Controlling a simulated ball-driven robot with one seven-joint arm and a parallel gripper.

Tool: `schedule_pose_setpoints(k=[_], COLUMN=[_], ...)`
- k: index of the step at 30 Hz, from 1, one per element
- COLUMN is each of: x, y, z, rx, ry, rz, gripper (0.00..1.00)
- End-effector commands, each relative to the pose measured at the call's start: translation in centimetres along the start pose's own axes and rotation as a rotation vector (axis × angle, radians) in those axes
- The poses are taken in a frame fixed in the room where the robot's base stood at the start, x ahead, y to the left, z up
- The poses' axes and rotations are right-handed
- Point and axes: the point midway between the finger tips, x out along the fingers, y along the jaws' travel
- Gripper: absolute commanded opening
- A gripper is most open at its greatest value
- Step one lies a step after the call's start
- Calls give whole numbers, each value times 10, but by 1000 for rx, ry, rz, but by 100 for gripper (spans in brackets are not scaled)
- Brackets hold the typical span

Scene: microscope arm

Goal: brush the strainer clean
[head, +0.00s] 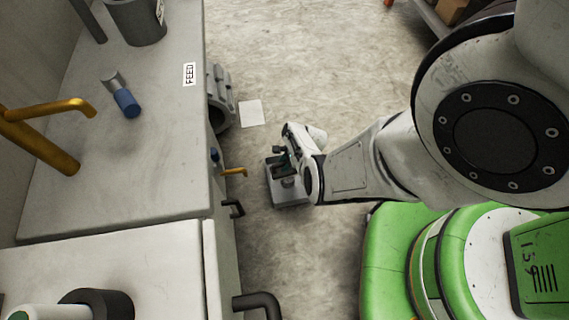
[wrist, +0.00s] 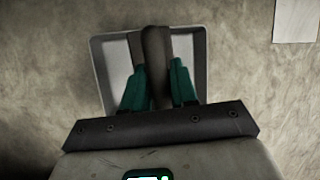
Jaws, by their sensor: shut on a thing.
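My gripper (head: 284,163) is low over the floor, to the right of the cabinets in the head view. In the wrist view its teal fingers (wrist: 158,86) are shut on a dark, rounded bar (wrist: 157,50). I cannot tell whether this bar is the brush or its handle. A shallow grey tray (head: 291,200) lies below the gripper; its pale rim (wrist: 96,62) shows around the bar in the wrist view. The bar is over the tray, and I cannot tell if they touch. I cannot make out the strainer for certain.
A grey flanged cylinder (head: 221,98) stands against the cabinet (head: 150,165) side. Black handles and a small orange pipe (head: 234,172) jut from the cabinet front. White paper (head: 251,113) lies on the floor. A blue-ended fitting (head: 126,103) lies on the counter.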

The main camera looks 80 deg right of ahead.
Motion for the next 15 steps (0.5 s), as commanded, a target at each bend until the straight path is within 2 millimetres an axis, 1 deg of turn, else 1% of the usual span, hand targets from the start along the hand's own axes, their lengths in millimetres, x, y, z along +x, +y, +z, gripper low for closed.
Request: schedule_pose_setpoints(k=[15], x=[-10], y=[-1], z=[-22], rx=[1], ry=[0], rz=[-2], gripper=[0])
